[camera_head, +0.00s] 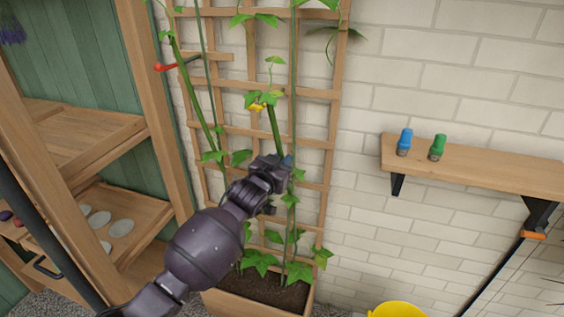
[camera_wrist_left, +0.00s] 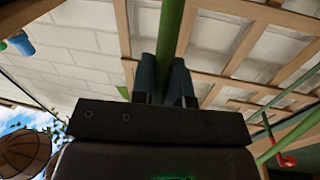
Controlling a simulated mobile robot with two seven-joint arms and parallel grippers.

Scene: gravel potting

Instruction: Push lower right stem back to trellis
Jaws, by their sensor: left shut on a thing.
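The wooden trellis (camera_head: 334,115) stands against the white brick wall, rising behind a planter (camera_head: 250,304) with soil. A thick green stem (camera_head: 274,125) with leaves and a yellow flower rises in front of the trellis's right half. A thinner upright stem (camera_head: 293,95) runs close to its right. My left gripper (camera_head: 284,163) is at the lower end of the thick stem's visible part, in front of the trellis. In the left wrist view the gripper (camera_wrist_left: 168,82) is shut on a green stem (camera_wrist_left: 171,35), which passes between its dark blue fingers. The gripper hides part of the stem.
A red clip (camera_head: 166,67) sits by the left stem (camera_head: 188,85). A wooden shelf unit (camera_head: 150,100) stands close on the left. A wall shelf (camera_head: 480,163) holds a blue bottle (camera_head: 404,140) and a green bottle (camera_head: 437,147). A yellow container (camera_head: 397,309) is at the bottom.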

